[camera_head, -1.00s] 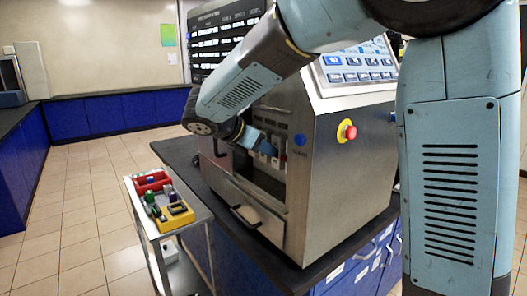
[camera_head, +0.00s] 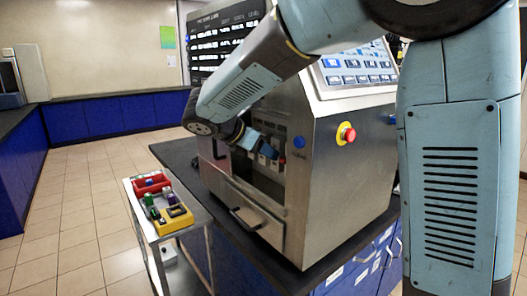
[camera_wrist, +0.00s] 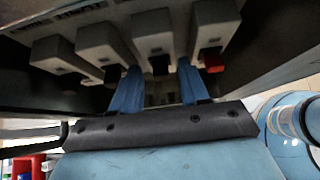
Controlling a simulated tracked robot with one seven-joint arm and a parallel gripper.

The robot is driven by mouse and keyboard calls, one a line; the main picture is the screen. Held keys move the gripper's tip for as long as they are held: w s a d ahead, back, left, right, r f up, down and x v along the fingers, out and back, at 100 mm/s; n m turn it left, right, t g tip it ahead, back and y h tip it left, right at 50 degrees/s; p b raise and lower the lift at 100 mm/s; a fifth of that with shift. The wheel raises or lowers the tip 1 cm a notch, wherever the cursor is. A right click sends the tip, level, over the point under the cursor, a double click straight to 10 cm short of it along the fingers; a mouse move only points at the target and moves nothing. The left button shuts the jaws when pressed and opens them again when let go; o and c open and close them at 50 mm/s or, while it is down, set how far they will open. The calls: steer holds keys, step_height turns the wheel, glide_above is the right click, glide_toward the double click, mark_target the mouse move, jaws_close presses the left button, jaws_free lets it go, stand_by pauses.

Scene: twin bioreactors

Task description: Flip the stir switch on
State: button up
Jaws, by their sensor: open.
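The steel bioreactor cabinet (camera_head: 345,185) stands on the dark bench, with a recessed front in the head view. My gripper (camera_head: 268,143) is at that recess, its blue fingers close to a row of pale blocks. In the wrist view my gripper (camera_wrist: 158,88) is open, its two blue fingers apart and pointing toward the row. Several grey blocks (camera_wrist: 155,32) hang there; one lies above the gap between the fingers. The rightmost has a red part (camera_wrist: 211,60) below it. I cannot tell which is the stir switch or its position. Nothing is visibly held.
A red stop button (camera_head: 347,134) and a blue knob (camera_head: 299,141) are on the cabinet. A drawer-like handle (camera_head: 245,220) juts out below the recess. A small cart (camera_head: 196,217) carries a red holder (camera_head: 150,184) and a yellow holder (camera_head: 175,220). The floor at left is clear.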

steer(key=v, duration=1.3)
steer(key=shift+a+r, duration=0.2)
steer(key=shift+a, duration=0.1)
steer(key=shift+s, duration=0.15)
